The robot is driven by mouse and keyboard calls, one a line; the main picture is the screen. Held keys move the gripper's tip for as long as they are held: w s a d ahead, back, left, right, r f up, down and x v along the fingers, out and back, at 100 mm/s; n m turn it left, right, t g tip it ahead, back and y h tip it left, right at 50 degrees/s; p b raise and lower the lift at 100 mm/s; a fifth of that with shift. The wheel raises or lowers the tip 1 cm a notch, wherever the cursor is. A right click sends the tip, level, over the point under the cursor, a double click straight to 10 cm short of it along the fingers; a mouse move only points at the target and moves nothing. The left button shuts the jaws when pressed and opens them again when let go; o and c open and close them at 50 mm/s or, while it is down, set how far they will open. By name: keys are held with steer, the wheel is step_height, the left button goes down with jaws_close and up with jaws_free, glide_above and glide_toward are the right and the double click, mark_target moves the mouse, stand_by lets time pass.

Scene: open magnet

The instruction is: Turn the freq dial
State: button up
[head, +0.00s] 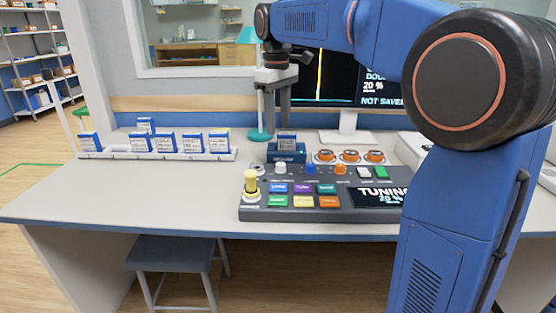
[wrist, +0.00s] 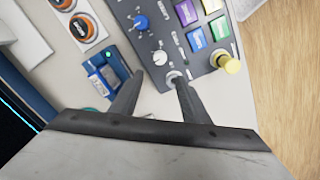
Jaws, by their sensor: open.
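The control console (head: 300,214) stands on the desk with white, blue and orange knobs along its back row. I cannot read which is the freq dial. The white knob (head: 281,168) and the blue knob (head: 311,168) also show in the wrist view, as a white knob (wrist: 159,58) and a blue knob (wrist: 141,22). My gripper (head: 277,128) points down above the back left of the console. In the wrist view my gripper (wrist: 159,79) is open and empty; a small grey knob (wrist: 172,76) shows close to the right fingertip. Whether they touch is unclear.
A blue cartridge reader (head: 286,156) stands just behind the console, with orange knobs (head: 350,155) right of it. A yellow-topped knob (head: 250,182) rises at the console's left. A cartridge rack (head: 178,154) stands further left. The console screen (head: 381,197) reads "TUNING 20 %".

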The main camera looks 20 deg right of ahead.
mark_target(280, 163)
steer(key=f, duration=1.2)
steer(key=shift+w+d+f, duration=0.1)
steer(key=shift+d+f, duration=0.2)
steer(key=shift+f, duration=0.1)
steer(key=c, duration=1.1)
